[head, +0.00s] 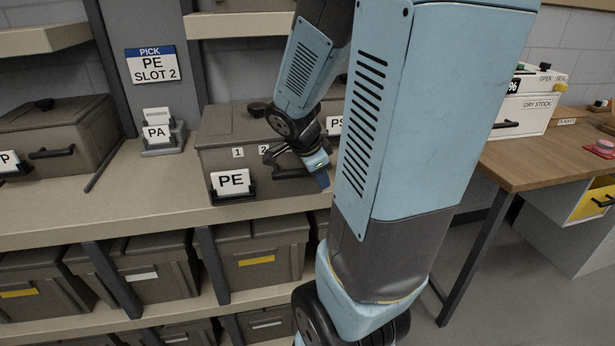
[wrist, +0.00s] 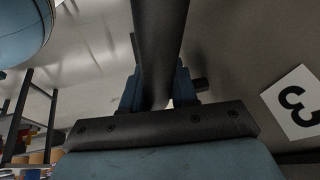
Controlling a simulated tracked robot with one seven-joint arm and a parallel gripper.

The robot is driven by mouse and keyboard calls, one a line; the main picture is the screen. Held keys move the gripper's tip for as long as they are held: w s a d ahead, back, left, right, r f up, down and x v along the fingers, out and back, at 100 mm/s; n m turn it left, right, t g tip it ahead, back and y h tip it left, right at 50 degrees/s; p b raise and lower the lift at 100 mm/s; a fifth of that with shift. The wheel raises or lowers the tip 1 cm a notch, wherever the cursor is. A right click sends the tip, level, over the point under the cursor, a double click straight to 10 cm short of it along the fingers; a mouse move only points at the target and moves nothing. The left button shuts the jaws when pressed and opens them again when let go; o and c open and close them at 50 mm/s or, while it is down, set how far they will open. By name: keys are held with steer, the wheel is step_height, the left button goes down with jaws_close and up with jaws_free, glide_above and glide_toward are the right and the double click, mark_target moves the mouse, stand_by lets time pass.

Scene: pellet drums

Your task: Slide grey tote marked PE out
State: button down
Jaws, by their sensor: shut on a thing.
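The grey tote marked PE (head: 218,160) stands on the upper shelf in the middle of the head view. Its white PE card (head: 231,182) is in a dark holder low on its front, with number labels 1 and 2 above. A dark bar handle (head: 289,173) sits to the right of the card. My gripper (head: 320,180) is at the right end of this handle, partly hidden by my arm. In the wrist view my gripper's blue fingers (wrist: 158,95) are shut around the dark handle bar (wrist: 160,40).
Another lidded tote (head: 55,140) stands to the left, with a PA card stand (head: 158,132) between. A slot sign (head: 152,64) reads PE SLOT 2. More totes (head: 262,250) fill the shelf below. A wooden bench (head: 545,155) is at right, with open floor before it.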

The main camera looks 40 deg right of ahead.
steer(key=shift+s+a, duration=0.1)
steer(key=c, duration=0.8)
jaws_free()
steer(key=shift+a, duration=0.1)
steer(key=shift+s, duration=0.15)
